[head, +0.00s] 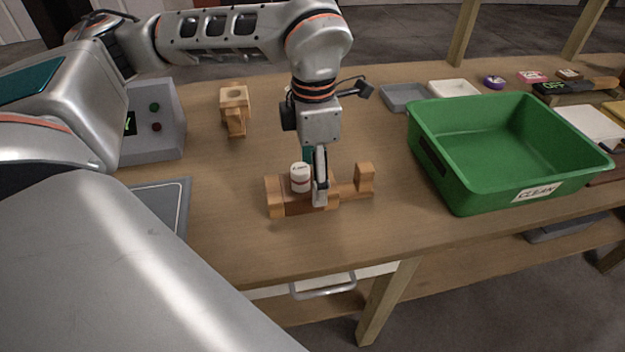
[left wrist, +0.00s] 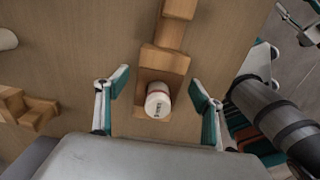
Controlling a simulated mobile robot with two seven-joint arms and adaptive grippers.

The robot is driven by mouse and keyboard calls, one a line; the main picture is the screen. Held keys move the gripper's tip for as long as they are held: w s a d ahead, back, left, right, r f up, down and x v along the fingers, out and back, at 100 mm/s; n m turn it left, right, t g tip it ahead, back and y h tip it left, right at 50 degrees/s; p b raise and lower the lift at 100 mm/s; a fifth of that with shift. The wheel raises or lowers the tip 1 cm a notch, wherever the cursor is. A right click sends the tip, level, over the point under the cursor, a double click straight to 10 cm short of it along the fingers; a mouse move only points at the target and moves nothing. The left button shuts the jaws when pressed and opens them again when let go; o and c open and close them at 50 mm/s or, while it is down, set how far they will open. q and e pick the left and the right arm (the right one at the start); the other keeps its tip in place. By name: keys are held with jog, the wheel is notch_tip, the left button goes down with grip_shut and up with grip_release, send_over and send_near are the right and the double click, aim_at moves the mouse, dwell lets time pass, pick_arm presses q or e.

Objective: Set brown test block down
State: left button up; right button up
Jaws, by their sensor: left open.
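A wooden block fixture (head: 339,191) lies on the table, with a raised post at its right end and a small white bottle (head: 300,178) standing near its left end. My left gripper (head: 320,198) points down at the fixture, just right of the bottle in the head view. In the left wrist view its two fingers are apart and empty (left wrist: 158,79), with the bottle (left wrist: 158,100) and fixture (left wrist: 165,62) beyond and between them. A small brown block (head: 569,74) lies at the far right of the table. I cannot tell which brown piece is the test block.
A green bin (head: 470,190) labelled CLEAN stands right of the fixture. Shallow trays (head: 404,97) and small coloured pieces lie behind it. Another wooden stand (head: 235,110) and a grey control box (head: 153,122) are at left. The table front is clear.

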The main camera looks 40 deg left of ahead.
pick_arm(q)
notch_tip(320, 180, up, 10)
jog(key=p, duration=0.1)
jog(key=shift+f, duration=0.25)
